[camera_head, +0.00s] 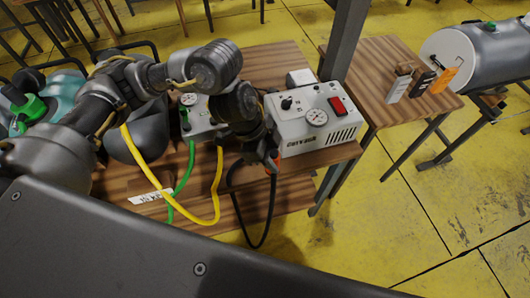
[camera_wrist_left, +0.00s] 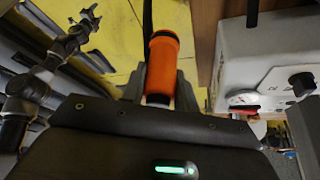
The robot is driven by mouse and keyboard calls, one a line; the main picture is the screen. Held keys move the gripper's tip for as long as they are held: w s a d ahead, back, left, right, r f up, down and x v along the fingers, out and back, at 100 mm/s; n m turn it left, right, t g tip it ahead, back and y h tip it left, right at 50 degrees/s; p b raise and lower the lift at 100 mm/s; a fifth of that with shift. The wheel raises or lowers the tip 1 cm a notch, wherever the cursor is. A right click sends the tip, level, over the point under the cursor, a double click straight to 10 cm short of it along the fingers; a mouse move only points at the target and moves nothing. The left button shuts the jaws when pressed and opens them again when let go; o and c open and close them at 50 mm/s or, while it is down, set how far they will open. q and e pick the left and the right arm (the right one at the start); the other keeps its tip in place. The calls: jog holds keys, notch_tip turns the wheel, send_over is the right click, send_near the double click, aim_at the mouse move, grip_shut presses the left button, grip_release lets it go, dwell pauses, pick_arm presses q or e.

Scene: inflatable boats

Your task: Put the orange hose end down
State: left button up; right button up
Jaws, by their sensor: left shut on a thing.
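My left gripper (camera_head: 272,160) is shut on the orange hose end (camera_wrist_left: 162,68), with a finger on each side of it in the left wrist view. In the head view only a small bit of orange shows at the fingertips, beside the front of the white pump box (camera_head: 304,118). A black hose (camera_head: 268,215) runs from the hose end and hangs in a loop past the table edge. My right arm (camera_wrist_left: 30,85) shows dark at the left of the left wrist view; its jaws are too unclear to read.
The wooden table (camera_head: 265,68) carries a second white unit (camera_head: 200,115). A yellow hose (camera_head: 198,220) and a green hose (camera_head: 185,182) loop in front. A side table (camera_head: 370,60) holds small boxes at right. A grey tank (camera_head: 490,50) stands beyond. Yellow floor is open at right.

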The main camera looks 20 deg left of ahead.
pick_arm(q)
jog(key=shift+w+a+f, duration=0.7)
jog(key=shift+w+f, duration=0.55)
jog(key=shift+f, duration=0.05)
jog(key=shift+w+a+f, duration=0.75)
jog(key=shift+w+f, duration=0.5)
jog(key=shift+w, duration=0.05)
jog(key=shift+w+a+f, duration=0.7)
jog(key=shift+w+f, duration=0.55)
jog(key=shift+f, duration=0.05)
notch_tip(320, 180, down, 3)
jog(key=shift+r, duration=0.1)
jog(key=o, duration=1.1)
jog(key=shift+f, duration=0.2)
jog(key=shift+c, duration=0.2)
